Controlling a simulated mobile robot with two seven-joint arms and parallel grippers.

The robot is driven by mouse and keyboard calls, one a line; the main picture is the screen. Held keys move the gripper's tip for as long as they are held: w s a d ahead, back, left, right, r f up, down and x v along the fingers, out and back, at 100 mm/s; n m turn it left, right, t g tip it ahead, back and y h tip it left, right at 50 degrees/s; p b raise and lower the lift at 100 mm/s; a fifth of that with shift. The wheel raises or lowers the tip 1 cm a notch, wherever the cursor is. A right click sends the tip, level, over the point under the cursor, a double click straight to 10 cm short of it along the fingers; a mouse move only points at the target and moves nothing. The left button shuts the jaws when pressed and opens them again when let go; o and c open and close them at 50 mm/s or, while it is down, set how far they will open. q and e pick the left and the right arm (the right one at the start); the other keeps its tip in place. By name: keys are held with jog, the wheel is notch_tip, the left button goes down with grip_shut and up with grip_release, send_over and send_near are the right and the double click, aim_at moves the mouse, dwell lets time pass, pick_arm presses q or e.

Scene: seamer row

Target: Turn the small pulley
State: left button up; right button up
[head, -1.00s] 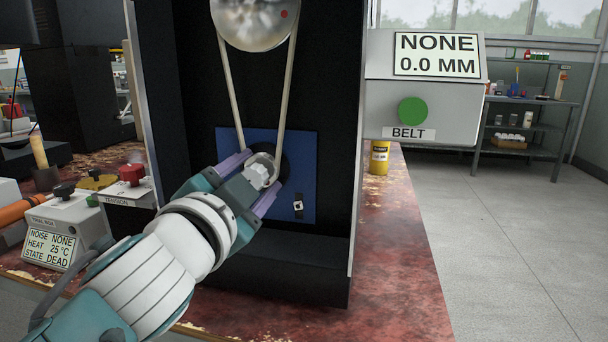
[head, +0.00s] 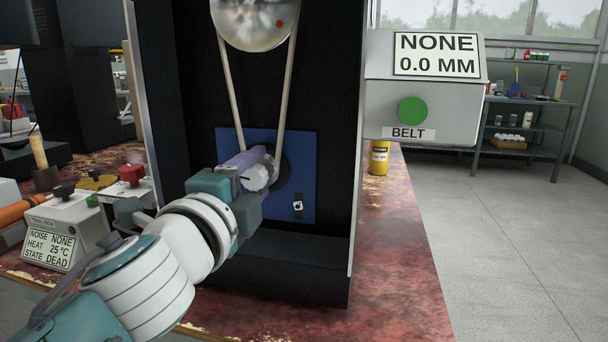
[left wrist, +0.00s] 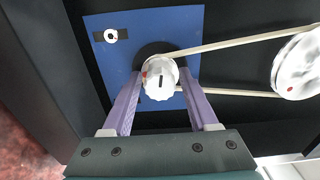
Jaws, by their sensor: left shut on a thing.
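The small pulley (head: 258,176) is a white, ribbed, knob-like wheel in front of a blue plate (head: 307,160). In the left wrist view the small pulley (left wrist: 160,82) shows a dark line and a red mark at its left edge. My left gripper (head: 264,172) is shut on it, with the purple fingers on either side. A pale belt (head: 289,95) runs from it up to a large silvery pulley (head: 254,22) with a red dot. My right gripper is in neither view.
A black housing (head: 325,60) surrounds the pulleys. A grey box (head: 425,80) on the right has a green BELT button (head: 412,110) and reads NONE, 0.0 MM. A trial box (head: 65,225) reads STATE DEAD. A yellow can (head: 379,158) stands behind on the red bench.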

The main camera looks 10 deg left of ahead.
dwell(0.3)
pick_arm(q)
jog(key=o, duration=1.1)
jog(key=s+p, duration=0.1)
jog(key=s, duration=0.9)
jog(key=shift+a, duration=0.15)
